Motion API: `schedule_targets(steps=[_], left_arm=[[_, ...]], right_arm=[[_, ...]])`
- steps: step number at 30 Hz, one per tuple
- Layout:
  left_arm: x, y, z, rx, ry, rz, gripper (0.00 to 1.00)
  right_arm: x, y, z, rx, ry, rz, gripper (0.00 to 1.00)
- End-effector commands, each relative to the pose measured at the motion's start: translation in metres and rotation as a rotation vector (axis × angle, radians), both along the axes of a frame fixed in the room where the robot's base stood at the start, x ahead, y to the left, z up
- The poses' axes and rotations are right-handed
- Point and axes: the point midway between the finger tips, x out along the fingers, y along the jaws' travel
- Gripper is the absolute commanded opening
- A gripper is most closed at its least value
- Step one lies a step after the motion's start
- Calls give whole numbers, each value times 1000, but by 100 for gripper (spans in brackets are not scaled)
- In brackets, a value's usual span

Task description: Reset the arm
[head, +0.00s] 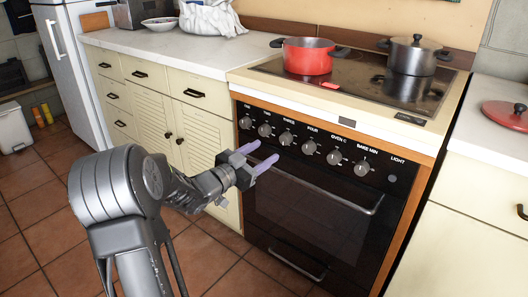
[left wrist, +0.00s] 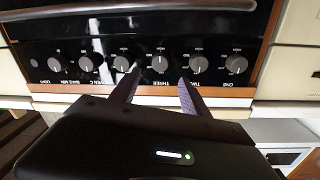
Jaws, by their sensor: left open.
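My left gripper (head: 262,161) is open and empty in the head view, its two purple fingers pointing at the stove front below the knob row. In the left wrist view the purple fingers (left wrist: 158,88) stand apart with nothing between them, in front of the stove's control panel (left wrist: 60,50), which appears upside down. My left arm is bent and comes in from the lower left. My right gripper is in neither view.
The stove (head: 330,215) has a row of several knobs and an oven handle (head: 345,192). A red pot (head: 307,60) and a grey lidded pot (head: 413,56) stand on the cooktop. A red lid (head: 508,114) lies on the right counter. Tiled floor (head: 35,235) is clear at left.

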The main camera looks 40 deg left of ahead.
Motion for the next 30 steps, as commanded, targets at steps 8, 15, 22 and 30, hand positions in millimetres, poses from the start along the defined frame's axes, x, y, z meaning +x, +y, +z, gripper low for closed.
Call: schedule_targets(steps=[8,15,22,30], left_arm=[[0,0,0,0,0,0,54],[-1,17,-16,-6,54,83,54],[-10,1,-135,-240,310,263,54],[-55,-140,-299,-522,762,285,54]], right_arm=[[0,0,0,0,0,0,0],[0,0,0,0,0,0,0],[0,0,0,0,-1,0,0],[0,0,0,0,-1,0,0]])
